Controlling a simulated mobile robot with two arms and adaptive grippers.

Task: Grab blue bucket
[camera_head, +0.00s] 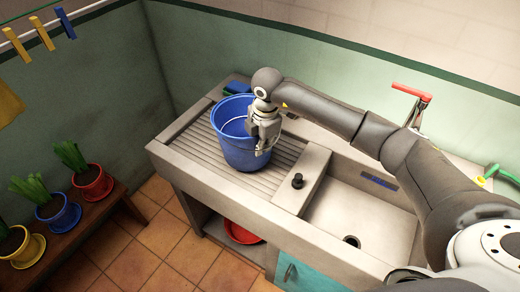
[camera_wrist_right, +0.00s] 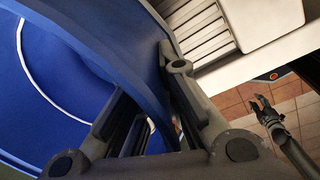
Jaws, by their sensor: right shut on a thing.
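The blue bucket (camera_head: 235,150) stands upright on the ribbed drainboard of the sink unit, its thin light handle (camera_head: 233,118) lying inside the rim. My right gripper (camera_head: 263,143) reaches down at the bucket's right side and is shut on its wall. In the right wrist view, the bucket wall (camera_wrist_right: 125,60) runs between the two fingers, one inside and one outside. My left gripper (camera_wrist_right: 262,104) shows small at the right of that view, over the floor tiles, empty with its fingertips apart. It is not in the head view.
The sink basin (camera_head: 360,212) and a black knob (camera_head: 297,181) lie right of the bucket. A red-handled tap (camera_head: 411,92) stands behind. A blue-green item (camera_head: 237,87) sits behind the bucket. A bench (camera_head: 82,222) with potted plants is at left. A red basin (camera_head: 240,232) lies below.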

